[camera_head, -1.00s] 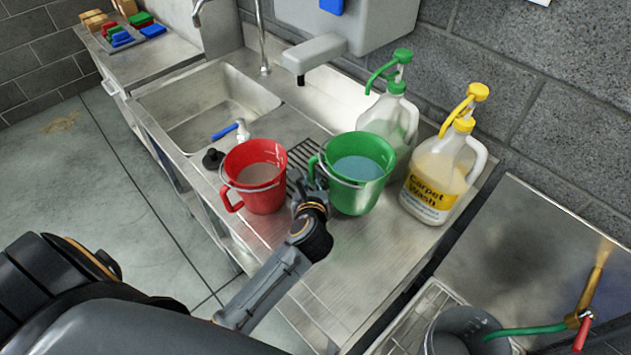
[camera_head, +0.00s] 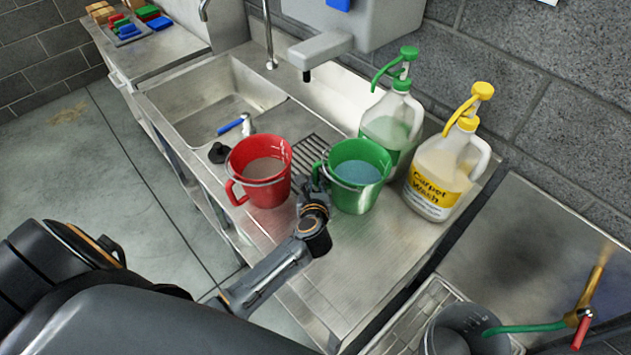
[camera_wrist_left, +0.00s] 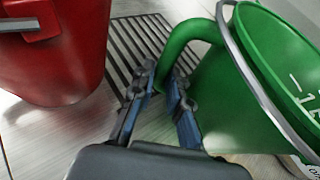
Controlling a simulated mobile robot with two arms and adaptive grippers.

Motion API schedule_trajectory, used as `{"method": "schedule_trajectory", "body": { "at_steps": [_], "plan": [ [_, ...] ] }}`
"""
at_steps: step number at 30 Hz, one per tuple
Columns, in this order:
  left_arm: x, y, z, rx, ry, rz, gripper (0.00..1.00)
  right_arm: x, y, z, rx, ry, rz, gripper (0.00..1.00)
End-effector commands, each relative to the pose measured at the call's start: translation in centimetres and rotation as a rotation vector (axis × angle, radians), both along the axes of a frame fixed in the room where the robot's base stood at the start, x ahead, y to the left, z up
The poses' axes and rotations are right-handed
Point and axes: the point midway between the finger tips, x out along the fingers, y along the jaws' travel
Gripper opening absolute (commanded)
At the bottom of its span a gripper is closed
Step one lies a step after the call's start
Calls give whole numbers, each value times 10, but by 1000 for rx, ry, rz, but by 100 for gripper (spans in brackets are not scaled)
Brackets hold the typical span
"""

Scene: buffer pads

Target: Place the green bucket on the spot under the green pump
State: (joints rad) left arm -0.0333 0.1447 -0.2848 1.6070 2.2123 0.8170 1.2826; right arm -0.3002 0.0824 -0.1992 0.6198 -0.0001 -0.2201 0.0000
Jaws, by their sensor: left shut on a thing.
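The green bucket (camera_head: 352,200) stands on the steel counter, with bluish liquid in it and its handle on the left. My left gripper (camera_head: 313,190) is at that handle. In the left wrist view the gripper (camera_wrist_left: 163,95) has its fingers on either side of the bucket's green handle (camera_wrist_left: 187,42), shut on it. The counter under the pump's spout is partly hidden by the bucket. My right gripper is not in view.
A red bucket (camera_head: 265,190) stands close to the left of the gripper. A yellow-pump carpet wash jug (camera_head: 440,170) stands to the right. A drain grille (camera_head: 305,160) and sink (camera_head: 205,105) lie behind left. The front counter (camera_head: 375,255) is clear.

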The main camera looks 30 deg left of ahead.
Motion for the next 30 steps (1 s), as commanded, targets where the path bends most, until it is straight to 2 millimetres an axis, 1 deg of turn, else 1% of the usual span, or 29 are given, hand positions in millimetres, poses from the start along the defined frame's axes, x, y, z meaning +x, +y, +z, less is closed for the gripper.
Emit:
{"method": "schedule_trajectory", "body": {
  "at_steps": [1,2,3,5,6,14,17,19,23,30],
  "plan": [
    [2,-1,3,-3,-11,-1,0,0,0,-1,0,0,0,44],
    [2,-1,2,-3,-11,-1,0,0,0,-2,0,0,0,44],
    [0,0,-3,0,0,0,17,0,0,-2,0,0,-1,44],
    [0,0,-2,0,0,0,30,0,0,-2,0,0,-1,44],
    [0,0,-2,0,0,0,38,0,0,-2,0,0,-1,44],
    [0,0,-2,0,0,0,38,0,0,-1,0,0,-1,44],
    [0,0,2,1,0,0,38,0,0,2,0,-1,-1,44],
    [-5,-3,1,-3,1,0,38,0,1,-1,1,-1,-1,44],
    [-22,-12,9,-3,-1,0,38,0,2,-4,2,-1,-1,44],
    [-65,-34,27,-4,0,0,38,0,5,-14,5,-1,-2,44]
  ]
}}
